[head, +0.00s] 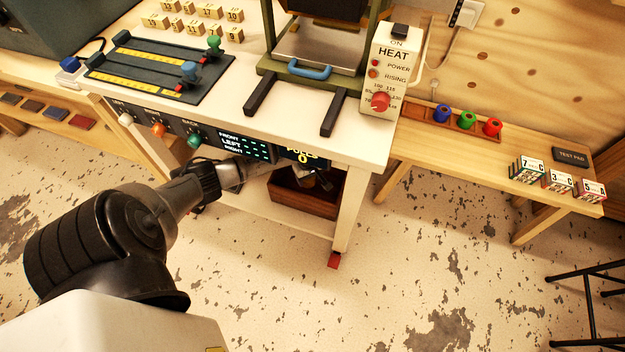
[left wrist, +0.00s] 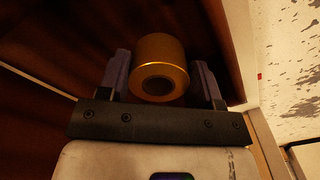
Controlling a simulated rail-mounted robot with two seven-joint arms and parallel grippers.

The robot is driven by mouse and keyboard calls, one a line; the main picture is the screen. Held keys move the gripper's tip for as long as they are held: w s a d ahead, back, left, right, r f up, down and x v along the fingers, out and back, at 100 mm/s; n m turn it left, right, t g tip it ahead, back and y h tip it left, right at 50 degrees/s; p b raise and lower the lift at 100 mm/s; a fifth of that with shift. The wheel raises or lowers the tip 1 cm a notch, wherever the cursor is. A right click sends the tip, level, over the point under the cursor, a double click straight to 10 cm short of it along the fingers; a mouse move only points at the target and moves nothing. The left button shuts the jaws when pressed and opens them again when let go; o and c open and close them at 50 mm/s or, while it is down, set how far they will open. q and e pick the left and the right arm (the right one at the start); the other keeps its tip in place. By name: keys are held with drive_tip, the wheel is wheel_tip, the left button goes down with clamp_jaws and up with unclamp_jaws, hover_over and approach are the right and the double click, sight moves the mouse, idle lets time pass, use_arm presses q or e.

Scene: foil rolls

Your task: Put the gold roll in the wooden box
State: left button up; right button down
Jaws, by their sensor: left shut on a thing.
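The gold roll (left wrist: 160,55) is a short shiny cylinder with a dark hole in its end. My left gripper (left wrist: 160,80) is shut on it, one finger at each side. In the head view my left arm reaches under the white table, and the left gripper (head: 322,182) is at the wooden box (head: 303,202). The box is reddish-brown and partly hidden by my arm and the table. In the left wrist view its dark wood lies behind the roll; I cannot tell how far the roll is from the bottom. My right gripper is not in view.
The white table (head: 225,95) with its front display panel (head: 243,145) stands above the box; a table leg (head: 348,215) is to its right. Blue, green and red rolls (head: 466,119) sit in a wooden rack on the right bench. The speckled floor in front is clear.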

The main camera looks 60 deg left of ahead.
sight(309, 183)
use_arm(q)
wheel_tip(309, 183, down, 4)
drive_tip(key=shift+r+b, duration=0.25)
drive_tip(key=shift+b, duration=0.75)
drive_tip(key=shift+f, duration=0.5)
drive_tip(key=o, duration=1)
